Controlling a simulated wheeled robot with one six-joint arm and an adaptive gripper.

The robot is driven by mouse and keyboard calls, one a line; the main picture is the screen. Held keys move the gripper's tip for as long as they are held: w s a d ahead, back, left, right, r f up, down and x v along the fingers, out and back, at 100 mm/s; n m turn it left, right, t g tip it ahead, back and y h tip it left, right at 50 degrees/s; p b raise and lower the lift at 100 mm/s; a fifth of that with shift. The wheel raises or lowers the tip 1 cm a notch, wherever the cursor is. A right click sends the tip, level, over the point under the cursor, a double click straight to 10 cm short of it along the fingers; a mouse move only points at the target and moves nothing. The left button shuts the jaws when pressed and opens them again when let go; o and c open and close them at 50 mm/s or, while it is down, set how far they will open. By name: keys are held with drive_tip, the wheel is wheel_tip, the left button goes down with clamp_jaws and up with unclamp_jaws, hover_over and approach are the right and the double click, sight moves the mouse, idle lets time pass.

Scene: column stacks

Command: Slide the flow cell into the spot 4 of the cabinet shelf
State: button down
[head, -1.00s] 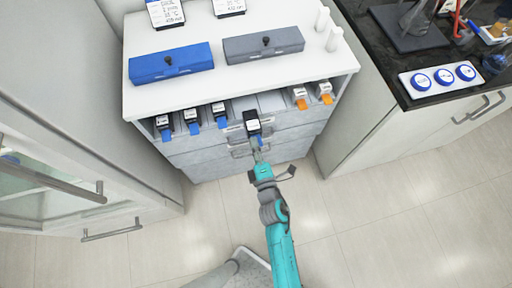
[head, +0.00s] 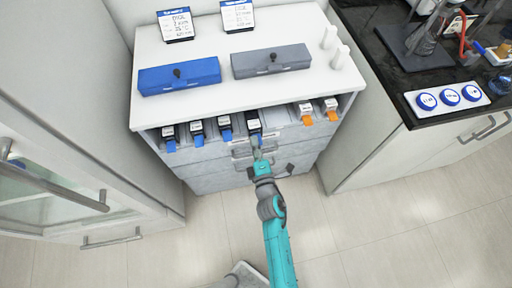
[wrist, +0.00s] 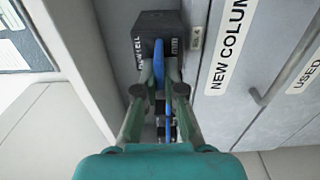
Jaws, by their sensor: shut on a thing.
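The flow cell (head: 254,123) is a black block with a white label and a blue tab. My gripper (head: 258,150) is shut on its tab, at the front of the cabinet shelf (head: 281,120). The block is at the shelf opening, just right of three similar blue-tabbed units (head: 225,125), in the fourth position from the left. In the wrist view the flow cell (wrist: 157,25) is ahead of my gripper (wrist: 159,92), with the blue tab between the fingers. The fingers hide part of the tab. How deep the block sits is hard to tell.
Two orange-tabbed units (head: 318,112) sit at the shelf's right; bare shelf lies between them and the flow cell. A blue case (head: 180,77) and a grey case (head: 270,62) stand on top. Grey drawers (head: 205,160) are below. A dark counter (head: 395,75) stands at right.

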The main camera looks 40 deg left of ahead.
sight(253, 135)
drive_tip(key=shift+x, duration=1.95)
drive_tip(key=shift+f, duration=0.35)
drive_tip(key=c, duration=1.2)
unclamp_jaws()
drive_tip(key=shift+d+f, duration=0.1)
drive_tip(key=v, duration=1.2)
